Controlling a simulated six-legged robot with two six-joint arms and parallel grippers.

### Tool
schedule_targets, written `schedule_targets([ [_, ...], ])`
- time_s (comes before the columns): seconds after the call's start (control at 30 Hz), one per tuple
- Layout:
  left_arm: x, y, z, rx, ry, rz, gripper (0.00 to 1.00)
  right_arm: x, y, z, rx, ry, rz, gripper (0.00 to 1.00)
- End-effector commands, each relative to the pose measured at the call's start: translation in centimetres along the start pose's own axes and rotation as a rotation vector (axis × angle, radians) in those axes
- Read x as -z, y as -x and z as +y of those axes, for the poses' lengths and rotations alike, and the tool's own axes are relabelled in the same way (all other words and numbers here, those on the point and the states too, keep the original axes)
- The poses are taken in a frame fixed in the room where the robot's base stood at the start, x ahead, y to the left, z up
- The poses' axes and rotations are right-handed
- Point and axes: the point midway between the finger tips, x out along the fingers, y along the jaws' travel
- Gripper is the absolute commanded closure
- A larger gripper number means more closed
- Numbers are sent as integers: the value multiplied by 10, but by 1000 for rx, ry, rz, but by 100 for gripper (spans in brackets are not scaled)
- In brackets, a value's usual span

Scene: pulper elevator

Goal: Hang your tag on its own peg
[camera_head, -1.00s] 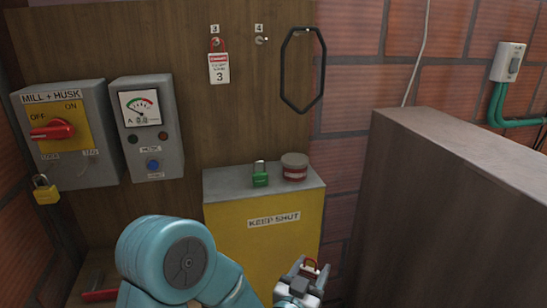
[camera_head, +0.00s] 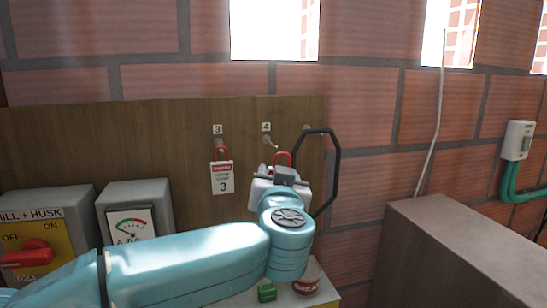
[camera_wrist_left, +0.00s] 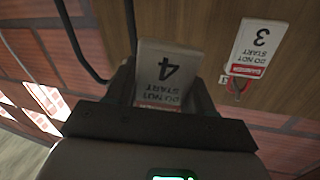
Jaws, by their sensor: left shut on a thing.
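My left gripper (camera_head: 282,172) is raised in front of the wooden board (camera_head: 120,150), just below and right of peg 4 (camera_head: 268,140). It is shut on a white tag marked 4 (camera_wrist_left: 165,75), which appears upside down between the fingers in the left wrist view. The tag's red shackle (camera_head: 283,157) shows above the gripper in the head view. I cannot tell whether the shackle touches the peg. The label 4 (camera_head: 266,127) is above the peg. The tag marked 3 (camera_head: 223,178) hangs on the peg to the left. My right gripper is out of view.
The meter box (camera_head: 140,195) and red-handled switch box (camera_head: 28,253) are at left.

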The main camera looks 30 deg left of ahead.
Motion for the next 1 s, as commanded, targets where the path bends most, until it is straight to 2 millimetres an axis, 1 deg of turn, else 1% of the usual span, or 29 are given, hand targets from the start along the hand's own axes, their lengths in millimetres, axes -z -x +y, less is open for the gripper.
schedule_targets([
  [0.03,8,3,-2,-8,-2,3,76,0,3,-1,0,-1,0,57],
  [0.1,12,5,-3,-13,-6,3,76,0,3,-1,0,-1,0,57],
  [0.33,12,1,-4,-14,-10,3,76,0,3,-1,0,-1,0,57],
  [0.53,10,-11,-7,-13,-10,3,76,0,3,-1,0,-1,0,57],
  [1.0,4,-44,-14,-12,-9,3,76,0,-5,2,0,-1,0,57],
])
